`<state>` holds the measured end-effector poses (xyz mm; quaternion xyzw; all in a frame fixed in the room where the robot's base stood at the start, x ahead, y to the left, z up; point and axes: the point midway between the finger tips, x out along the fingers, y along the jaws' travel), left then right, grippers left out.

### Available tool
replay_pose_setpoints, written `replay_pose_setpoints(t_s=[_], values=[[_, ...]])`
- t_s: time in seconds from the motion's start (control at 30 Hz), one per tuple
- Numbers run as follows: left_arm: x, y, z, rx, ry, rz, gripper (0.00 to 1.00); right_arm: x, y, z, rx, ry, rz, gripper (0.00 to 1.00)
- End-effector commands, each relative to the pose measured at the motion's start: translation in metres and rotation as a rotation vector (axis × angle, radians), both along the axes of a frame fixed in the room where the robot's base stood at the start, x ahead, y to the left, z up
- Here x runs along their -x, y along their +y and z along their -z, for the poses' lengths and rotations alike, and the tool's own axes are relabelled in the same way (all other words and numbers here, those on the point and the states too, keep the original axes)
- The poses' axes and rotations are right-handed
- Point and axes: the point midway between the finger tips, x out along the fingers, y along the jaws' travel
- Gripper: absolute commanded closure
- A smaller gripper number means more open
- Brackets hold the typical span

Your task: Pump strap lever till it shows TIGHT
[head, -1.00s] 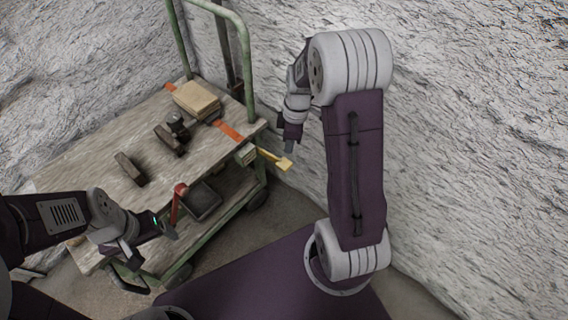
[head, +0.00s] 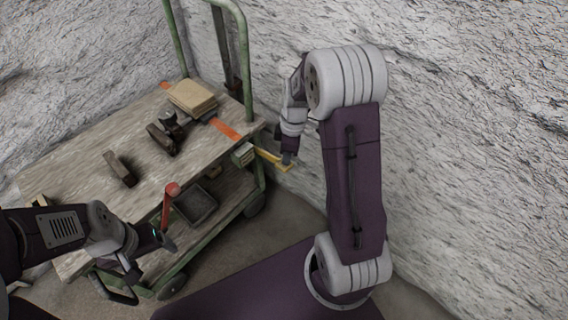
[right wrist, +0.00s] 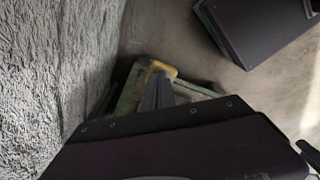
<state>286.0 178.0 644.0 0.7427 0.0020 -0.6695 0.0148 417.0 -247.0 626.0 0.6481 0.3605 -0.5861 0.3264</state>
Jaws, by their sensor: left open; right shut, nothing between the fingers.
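An orange strap (head: 225,129) runs over the cart's top. A small green ratchet housing (head: 243,154) sits at the cart's right edge, and a yellow lever (head: 268,156) sticks out from it towards the right. The lever's yellow end (right wrist: 160,68) also shows in the right wrist view. My right gripper (head: 287,158) is shut and empty, its tips at the lever's outer end from above, seemingly touching it. Its fingers (right wrist: 157,90) partly cover the lever in the wrist view. No TIGHT marking is readable. My left gripper (head: 164,241) is open, low beside the cart's front edge, away from the lever.
A red-knobbed lever (head: 172,189) stands at the cart's near side above a dark tray (head: 197,206). A rough white wall (head: 470,130) rises close behind my right arm.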

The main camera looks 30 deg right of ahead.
Motion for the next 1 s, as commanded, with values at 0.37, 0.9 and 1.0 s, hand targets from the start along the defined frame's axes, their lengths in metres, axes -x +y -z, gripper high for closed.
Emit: replay_pose_setpoints(t_s=[0.37,0.9,1.0], values=[[0.0,0.0,0.027,0.0,0.0,0.0,0.2,0.0,0.0,0.041,-0.001,0.001,0.0,1.0],[0.0,0.0,0.025,0.0,0.0,0.0,0.2,0.001,-0.003,0.041,0.0,-0.002,0.002,1.0],[0.0,0.0,0.019,0.0,0.0,0.0,0.2,0.008,-0.014,0.036,0.0,0.0,0.005,1.0]])
